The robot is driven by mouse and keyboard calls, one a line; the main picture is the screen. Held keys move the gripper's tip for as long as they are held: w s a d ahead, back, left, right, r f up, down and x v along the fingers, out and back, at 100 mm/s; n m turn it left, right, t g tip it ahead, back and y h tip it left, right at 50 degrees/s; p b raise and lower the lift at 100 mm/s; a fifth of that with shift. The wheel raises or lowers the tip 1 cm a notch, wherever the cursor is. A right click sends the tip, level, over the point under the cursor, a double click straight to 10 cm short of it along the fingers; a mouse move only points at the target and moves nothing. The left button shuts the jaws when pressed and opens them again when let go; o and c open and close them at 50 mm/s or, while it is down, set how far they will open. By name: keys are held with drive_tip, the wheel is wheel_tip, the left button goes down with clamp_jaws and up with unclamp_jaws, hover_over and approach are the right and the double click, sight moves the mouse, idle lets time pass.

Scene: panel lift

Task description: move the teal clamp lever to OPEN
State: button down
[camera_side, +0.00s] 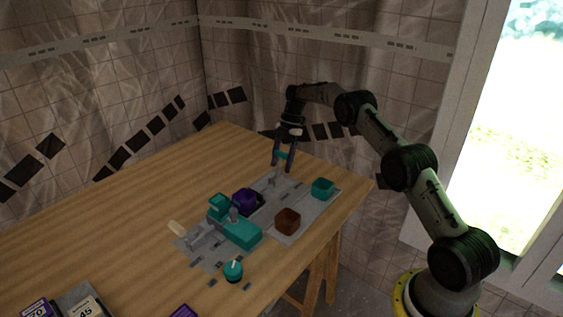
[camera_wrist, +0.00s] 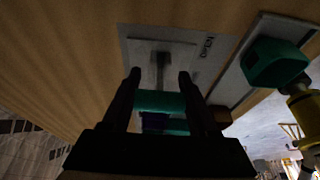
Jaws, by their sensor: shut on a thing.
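My gripper (camera_side: 284,167) points down over the far end of the grey panel, with its fingers closed on a teal bar (camera_side: 281,155). In the wrist view the fingers (camera_wrist: 157,80) stand on both sides of this teal clamp lever's handle (camera_wrist: 160,101). A dark post (camera_wrist: 160,65) shows beyond the handle above a light grey plate (camera_wrist: 132,58). Small lettering that seems to read OPEN (camera_wrist: 207,46) is on the plate at the right of the post. How the post joins the handle is partly hidden.
On the panel stand a teal block (camera_side: 322,188), a brown block (camera_side: 288,221), a purple piece (camera_side: 243,201), a larger teal body (camera_side: 240,232) and a cream-tipped lever (camera_side: 176,229). A round teal knob (camera_side: 233,270) is nearer the camera. The wooden table (camera_side: 110,215) is clear at left.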

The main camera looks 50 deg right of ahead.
drive_tip(key=shift+d+f, duration=0.15)
drive_tip(key=shift+d, duration=0.05)
idle(0.6)
drive_tip(key=shift+c, duration=0.8)
unclamp_jaws()
drive_tip(key=shift+a, duration=0.1)
drive_tip(key=v, duration=0.7)
drive_tip(key=shift+r, duration=0.3)
